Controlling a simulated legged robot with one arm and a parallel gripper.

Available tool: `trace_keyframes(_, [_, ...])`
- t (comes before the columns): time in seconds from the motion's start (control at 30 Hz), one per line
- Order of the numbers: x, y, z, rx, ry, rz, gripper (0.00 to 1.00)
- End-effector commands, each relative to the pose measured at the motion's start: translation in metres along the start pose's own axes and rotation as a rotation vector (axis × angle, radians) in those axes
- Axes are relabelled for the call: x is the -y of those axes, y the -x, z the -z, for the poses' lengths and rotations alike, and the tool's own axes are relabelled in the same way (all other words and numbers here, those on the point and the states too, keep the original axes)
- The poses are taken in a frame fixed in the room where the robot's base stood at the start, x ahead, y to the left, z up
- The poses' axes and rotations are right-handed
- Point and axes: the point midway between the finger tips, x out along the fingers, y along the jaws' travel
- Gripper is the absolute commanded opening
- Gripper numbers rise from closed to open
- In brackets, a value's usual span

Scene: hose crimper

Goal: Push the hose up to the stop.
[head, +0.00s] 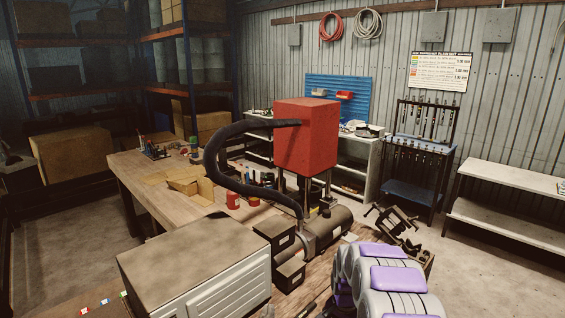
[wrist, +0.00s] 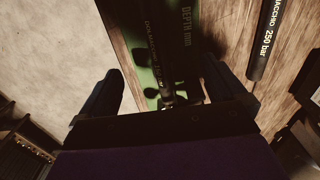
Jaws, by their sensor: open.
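My gripper (wrist: 170,98) is open in the wrist view, with one dark finger at each side and nothing gripped between them. I cannot tell whether this dark part is the stop. A black hose (wrist: 263,45) with white "250 bar" lettering runs above the wood at the upper right, outside the right finger. In the head view my gripper is not clearly made out.
A red box-shaped machine (head: 306,135) with a thick black looped line (head: 212,160) stands over the wooden bench (head: 150,190). A beige cabinet (head: 190,255) is at the front. A dark bracket-like fixture (head: 396,224) is beyond my arm. Open floor lies at the right.

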Motion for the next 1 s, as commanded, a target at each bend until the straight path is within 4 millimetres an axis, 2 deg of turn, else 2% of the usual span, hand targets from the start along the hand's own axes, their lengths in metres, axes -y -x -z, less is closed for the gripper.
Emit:
trace_keyframes(0.5, [0.000, 0.032, 0.000, 0.001, 0.000, -0.001, 0.98])
trace_keyframes(0.87, [-0.001, 0.034, -0.001, 0.001, 0.002, 0.000, 0.98])
trace_keyframes(1.0, [-0.005, 0.044, -0.008, 0.003, 0.024, 0.001, 0.98])
